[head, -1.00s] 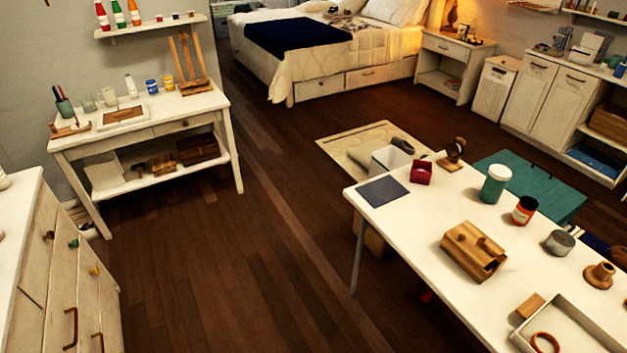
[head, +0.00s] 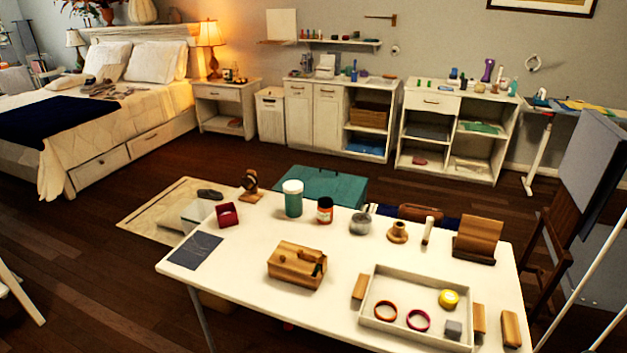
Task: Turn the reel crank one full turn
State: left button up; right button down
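No part clearly readable as a reel crank can be made out. A wooden box-like block (head: 296,267) with a small knob on top and a dark piece at its right end lies on the white table (head: 232,287), left of the middle. A small wooden stand with a dark round part (head: 250,184) shows at the table's far left edge. A flanged wooden spool-like piece (head: 397,232) stands upright toward the back right. I cannot tell which of these, if any, bears the crank. Neither of my grippers is in view.
A shallow tray (head: 366,319) with rings and a yellow roll sits at the table's front right. A green-and-white jar (head: 293,198), orange jar (head: 325,210) and grey tin (head: 360,223) line the back. A teal chest (head: 330,184) stands behind. Dark floor is open at left.

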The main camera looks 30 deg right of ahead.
aim_at(249, 182)
jog(key=z, duration=0.55)
jog(key=i+z, duration=0.15)
jog(key=i, duration=0.35)
jog(key=l, duration=0.05)
